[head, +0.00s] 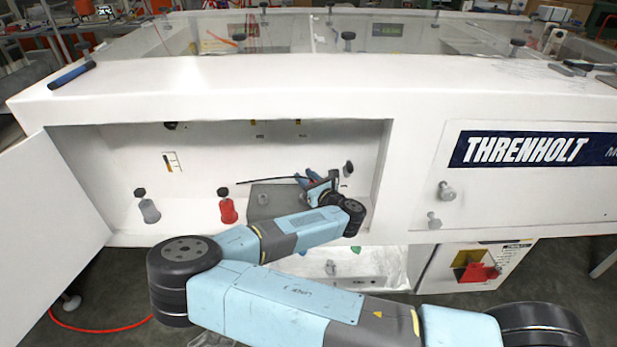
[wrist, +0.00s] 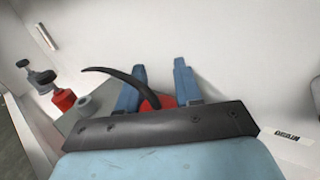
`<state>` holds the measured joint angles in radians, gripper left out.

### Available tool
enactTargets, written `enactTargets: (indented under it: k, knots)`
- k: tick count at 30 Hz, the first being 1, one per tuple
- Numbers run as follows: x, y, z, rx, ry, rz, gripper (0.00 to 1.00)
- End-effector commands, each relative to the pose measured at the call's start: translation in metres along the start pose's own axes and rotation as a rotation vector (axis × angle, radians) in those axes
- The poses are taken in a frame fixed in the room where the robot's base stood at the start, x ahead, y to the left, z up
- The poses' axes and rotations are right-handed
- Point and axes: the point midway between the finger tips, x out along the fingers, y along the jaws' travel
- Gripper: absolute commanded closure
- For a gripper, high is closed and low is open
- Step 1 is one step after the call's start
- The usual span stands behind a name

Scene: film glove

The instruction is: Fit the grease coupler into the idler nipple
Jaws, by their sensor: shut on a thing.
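My gripper (head: 305,176) is inside the open bay of the white machine, near its back wall. In the wrist view its two blue fingers (wrist: 160,68) stand on either side of a red part (wrist: 162,101), which I take to be the grease coupler. It is mostly hidden behind the dark gripper plate. A black curved hose (wrist: 122,76) runs from it to the left; the hose also shows in the head view (head: 262,180). I cannot make out the idler nipple for certain. A dark round fitting (head: 349,167) is on the bay wall right of my gripper.
A grey block (head: 285,194) with a short grey cylinder (head: 263,199) is below the hose. The open door (head: 55,200) bounds the left side, a wall the right.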

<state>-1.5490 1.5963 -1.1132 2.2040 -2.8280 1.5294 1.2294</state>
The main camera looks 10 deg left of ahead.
Motion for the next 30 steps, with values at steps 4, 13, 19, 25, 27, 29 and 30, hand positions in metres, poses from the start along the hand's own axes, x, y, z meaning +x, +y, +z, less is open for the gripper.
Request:
enactTargets:
  k: [4,13,19,25,27,29,30]
  knots:
    - [-0.0001,-0.0002,-0.0032,0.000,0.000,0.000,1.00]
    - [-0.0002,-0.0005,-0.0088,-0.001,-0.001,-0.001,1.00]
    - [-0.0002,-0.0004,-0.0105,-0.001,-0.001,-0.001,0.57]
    - [-0.0001,-0.0002,-0.0106,0.000,-0.001,-0.001,0.38]
    - [-0.0001,-0.0002,-0.0106,0.000,-0.001,-0.001,0.36]
    - [-0.0001,-0.0001,-0.0106,0.000,-0.001,-0.001,0.36]
    - [-0.0001,-0.0001,-0.0106,0.000,-0.001,-0.001,0.36]
